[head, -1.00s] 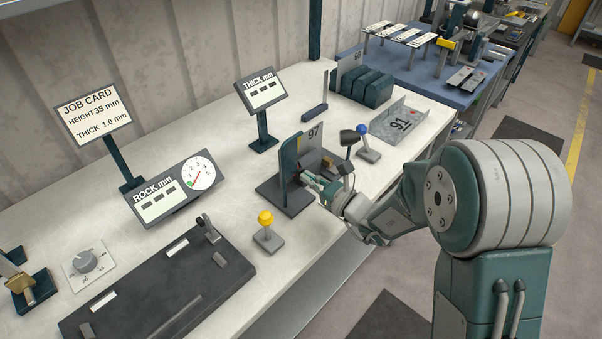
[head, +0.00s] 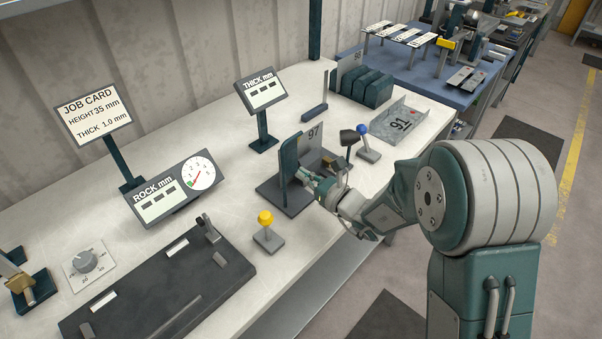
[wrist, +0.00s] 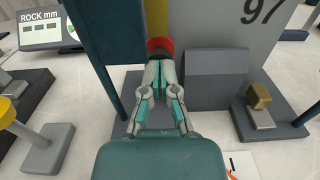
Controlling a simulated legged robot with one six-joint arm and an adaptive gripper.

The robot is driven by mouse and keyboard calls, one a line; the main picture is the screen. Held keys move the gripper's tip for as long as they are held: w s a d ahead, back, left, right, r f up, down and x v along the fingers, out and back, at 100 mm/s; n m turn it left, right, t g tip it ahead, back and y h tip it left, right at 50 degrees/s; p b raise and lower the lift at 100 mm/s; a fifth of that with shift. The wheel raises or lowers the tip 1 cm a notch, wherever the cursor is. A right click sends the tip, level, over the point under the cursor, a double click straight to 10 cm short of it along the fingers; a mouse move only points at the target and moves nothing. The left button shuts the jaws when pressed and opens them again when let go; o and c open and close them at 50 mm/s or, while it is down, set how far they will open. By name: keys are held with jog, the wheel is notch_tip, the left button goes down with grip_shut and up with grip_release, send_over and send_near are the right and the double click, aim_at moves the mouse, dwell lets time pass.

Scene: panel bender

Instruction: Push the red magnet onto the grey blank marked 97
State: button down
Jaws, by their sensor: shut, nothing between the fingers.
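The grey blank marked 97 (head: 316,138) stands upright in a dark fixture (head: 289,203) on the bench. It also fills the upper right of the wrist view (wrist: 225,25). The red magnet (wrist: 160,44) shows in the wrist view just beyond my fingertips, in front of a yellow strip beside the blank. My gripper (wrist: 158,66) is shut and empty, its tips at the magnet, seemingly touching it. Whether the magnet touches the blank is hidden. In the head view my gripper (head: 305,176) reaches into the fixture from the front right, and the magnet is hidden there.
A dark upright plate (wrist: 103,35) stands close left of my fingers. A grey block (wrist: 213,78) and a brass-topped stop (wrist: 259,97) stand to the right. A yellow-knobbed post (head: 265,222) and a blue-knobbed post (head: 363,134) flank the fixture.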

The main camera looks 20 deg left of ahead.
jog(key=shift+a, duration=0.15)
dwell(0.4)
jog(key=shift+v, duration=5.5)
jog(key=s+d+r+n+g+h, duration=0.3)
jog(key=s+n+g, duration=0.1)
jog(key=s+n, duration=0.3)
jog(key=s+d+r+n+g+h, duration=0.2)
jog(key=s+d+r+n+g, duration=0.15)
jog(key=s+n, duration=0.35)
jog(key=s+d+r+n+t+h, duration=0.1)
jog(key=d+n+t+h, duration=0.1)
jog(key=d+h, duration=0.2)
jog(key=s+d+r+n+t+h, duration=0.2)
jog(key=d+n+h, duration=0.1)
jog(key=d, duration=0.5)
jog(key=s+d+r+n+t+h, duration=0.1)
jog(key=d+r+n+t+h, duration=0.1)
jog(key=d, duration=0.4)
jog(key=n+h, duration=0.1)
jog(key=h, duration=0.1)
jog(key=shift+s+d+h, duration=0.3)
jog(key=shift+s+d, duration=0.05)
jog(key=shift+s, duration=0.05)
